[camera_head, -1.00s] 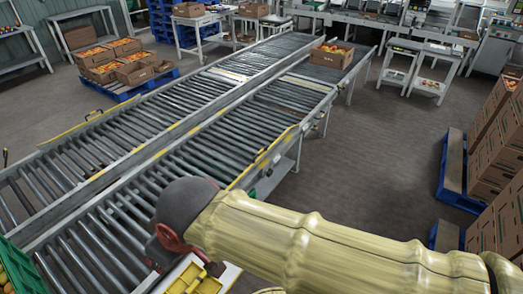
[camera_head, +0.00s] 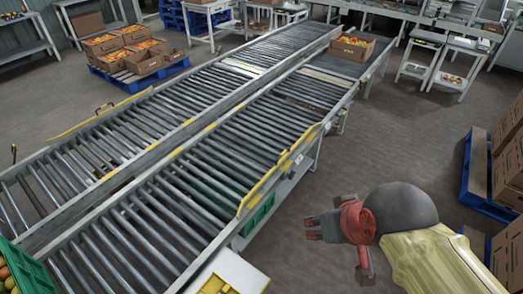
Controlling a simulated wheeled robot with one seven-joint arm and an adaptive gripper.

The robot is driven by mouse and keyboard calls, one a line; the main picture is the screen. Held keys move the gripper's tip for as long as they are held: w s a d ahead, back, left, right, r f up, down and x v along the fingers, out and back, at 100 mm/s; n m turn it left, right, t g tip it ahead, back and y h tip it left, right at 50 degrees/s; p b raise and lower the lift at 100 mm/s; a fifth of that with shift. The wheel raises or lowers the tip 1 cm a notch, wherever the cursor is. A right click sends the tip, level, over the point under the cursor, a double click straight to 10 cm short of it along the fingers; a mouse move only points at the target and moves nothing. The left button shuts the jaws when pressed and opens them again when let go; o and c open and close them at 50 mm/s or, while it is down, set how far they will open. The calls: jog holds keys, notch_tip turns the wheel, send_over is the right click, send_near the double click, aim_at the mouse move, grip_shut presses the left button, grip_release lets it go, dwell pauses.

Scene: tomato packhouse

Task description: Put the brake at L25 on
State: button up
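Two roller conveyor lanes (camera_head: 215,135) run side by side from the lower left to the upper middle. A yellow bar (camera_head: 266,180) lies along the right edge of the near lane, and another yellow bar (camera_head: 100,117) lies along the far edge. A small dark upright handle (camera_head: 14,153) stands at the far left edge. I cannot read any L25 label or tell which part is its brake. My gripper (camera_head: 312,229), with dark fingers and a red body, is over the floor right of the near lane, apart from it. Its opening is unclear.
A carton of tomatoes (camera_head: 353,46) sits at the conveyor's far end. Several cartons (camera_head: 121,64) stand on a blue pallet (camera_head: 140,80) at the upper left. Stacked cartons (camera_head: 507,170) on blue pallets are at right. The floor (camera_head: 400,135) between is clear.

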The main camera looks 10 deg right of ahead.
dwell(0.4)
jog(key=shift+c, duration=1.4)
